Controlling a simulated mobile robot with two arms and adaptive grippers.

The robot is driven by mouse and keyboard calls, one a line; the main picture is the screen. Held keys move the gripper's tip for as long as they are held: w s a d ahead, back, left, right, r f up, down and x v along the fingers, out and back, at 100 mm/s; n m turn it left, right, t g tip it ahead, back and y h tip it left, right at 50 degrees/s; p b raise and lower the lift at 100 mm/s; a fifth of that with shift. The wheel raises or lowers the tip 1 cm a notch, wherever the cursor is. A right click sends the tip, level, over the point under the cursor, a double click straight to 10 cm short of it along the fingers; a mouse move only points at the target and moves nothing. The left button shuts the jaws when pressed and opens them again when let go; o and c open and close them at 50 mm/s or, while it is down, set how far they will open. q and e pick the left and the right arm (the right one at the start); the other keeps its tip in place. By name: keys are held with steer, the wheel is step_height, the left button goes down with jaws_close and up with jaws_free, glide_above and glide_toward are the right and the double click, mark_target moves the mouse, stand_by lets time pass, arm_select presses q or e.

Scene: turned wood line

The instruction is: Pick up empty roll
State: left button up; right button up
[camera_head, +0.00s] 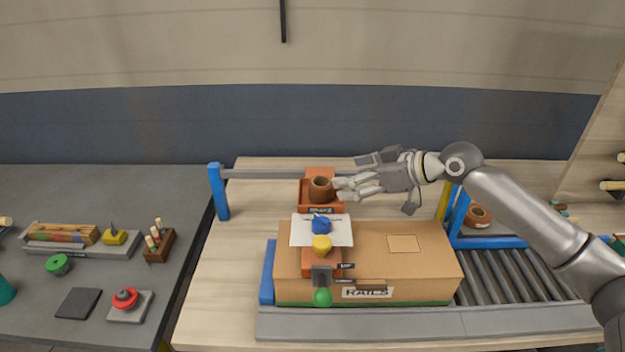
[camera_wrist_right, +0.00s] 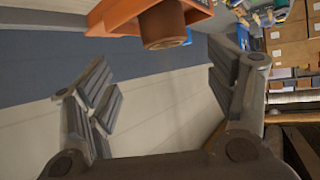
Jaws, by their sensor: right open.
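A brown, hollow-looking roll (camera_head: 320,189) sits upright at the orange holder (camera_head: 307,198) at the back of the pale worktable. In the right wrist view the roll (camera_wrist_right: 163,26) shows at the top, against the orange holder (camera_wrist_right: 120,17). My right gripper (camera_head: 341,188) comes in from the right, with its fingertips close beside the roll. Its fingers (camera_wrist_right: 160,60) are spread apart with nothing between them, and the roll lies beyond the tips. Whether a fingertip touches the roll, I cannot tell. My left gripper is not in view.
Another brown roll (camera_head: 478,215) lies at right near the roller conveyor (camera_head: 500,275). A grey bench (camera_head: 90,190) is at left.

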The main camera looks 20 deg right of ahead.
mark_target(313, 183)
steer(key=shift+w+a+f+p, duration=0.15)
steer(key=shift+w+a+p, duration=0.1)
steer(key=shift+a, duration=0.15)
steer(key=shift+w+a+f+p, duration=0.1)
steer(key=shift+w+a+p, duration=0.1)
steer(key=shift+a, duration=0.2)
steer(key=shift+p+x, duration=0.35)
steer(key=shift+x, duration=0.7)
steer(key=p+x, duration=0.2)
steer(key=x, duration=0.2)
steer(key=shift+a, duration=0.15)
steer(key=shift+w+a+f+p, duration=0.15)
steer(key=shift+w+f+p, duration=0.1)
steer(key=shift+p, duration=0.1)
steer(key=shift+w+a+f, duration=0.1)
steer(key=shift+w+f, duration=0.05)
steer(key=shift+c, duration=0.7)
steer(key=c, duration=0.5)
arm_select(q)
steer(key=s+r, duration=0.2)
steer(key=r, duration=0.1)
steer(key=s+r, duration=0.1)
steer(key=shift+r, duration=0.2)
arm_select(e)
steer(key=c, duration=0.3)
